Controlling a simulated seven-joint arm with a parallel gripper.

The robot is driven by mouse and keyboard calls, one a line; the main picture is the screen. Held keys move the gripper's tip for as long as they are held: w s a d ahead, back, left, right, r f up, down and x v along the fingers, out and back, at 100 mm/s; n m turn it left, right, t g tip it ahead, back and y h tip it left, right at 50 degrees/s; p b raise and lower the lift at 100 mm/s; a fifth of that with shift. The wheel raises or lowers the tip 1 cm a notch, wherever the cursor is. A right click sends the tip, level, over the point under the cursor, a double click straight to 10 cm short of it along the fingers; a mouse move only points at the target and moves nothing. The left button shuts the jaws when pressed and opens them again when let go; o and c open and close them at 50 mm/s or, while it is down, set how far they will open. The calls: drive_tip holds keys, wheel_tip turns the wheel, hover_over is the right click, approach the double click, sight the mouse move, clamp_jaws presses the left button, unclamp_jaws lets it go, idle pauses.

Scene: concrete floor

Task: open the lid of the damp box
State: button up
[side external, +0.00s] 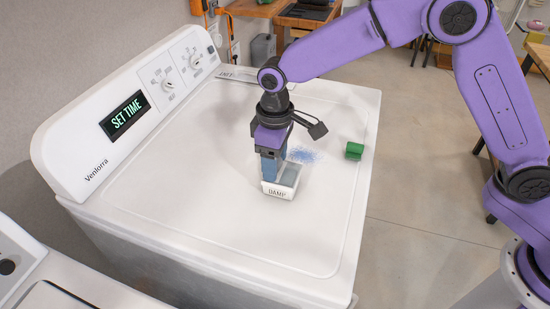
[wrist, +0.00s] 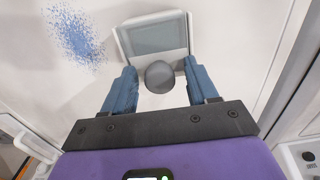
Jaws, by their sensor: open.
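The damp box (side external: 279,191) is a small white box labelled "DAMP" on top of the white machine. Its upper face shows a grey-blue panel in a white frame, and the box is also in the wrist view (wrist: 156,36). I cannot tell whether this panel is the lid or the inside. My gripper (side external: 271,176) points down at the box's left side, its blue fingers partly hiding it. In the wrist view my gripper (wrist: 160,68) is open, with a grey round knob (wrist: 160,77) between the fingers at the box's near edge. Contact is unclear.
The white machine's top (side external: 180,190) is mostly clear. A patch of blue specks (side external: 304,155) lies behind the box. A green object (side external: 354,150) sits near the right edge. A control panel (side external: 150,95) with dials and a "SET TIME" display rises along the left.

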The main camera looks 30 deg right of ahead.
clamp_jaws()
drive_tip(key=shift+s+d, duration=2.35)
unclamp_jaws()
drive_tip(key=shift+r, duration=0.1)
wheel_tip(320, 180, up, 17)
drive_tip(key=shift+r, duration=0.15)
drive_tip(key=s+d+f+n, duration=0.1)
drive_tip(key=s+d+f, duration=0.4)
drive_tip(key=s+d, duration=0.5)
drive_tip(key=s+d+f+n, duration=0.2)
drive_tip(key=s+d+f, duration=0.3)
drive_tip(key=s+d, duration=0.6)
drive_tip(key=s, duration=0.2)
drive_tip(key=shift+s+d+n, duration=0.15)
drive_tip(key=shift+s+n, duration=0.15)
drive_tip(key=shift+s, duration=0.05)
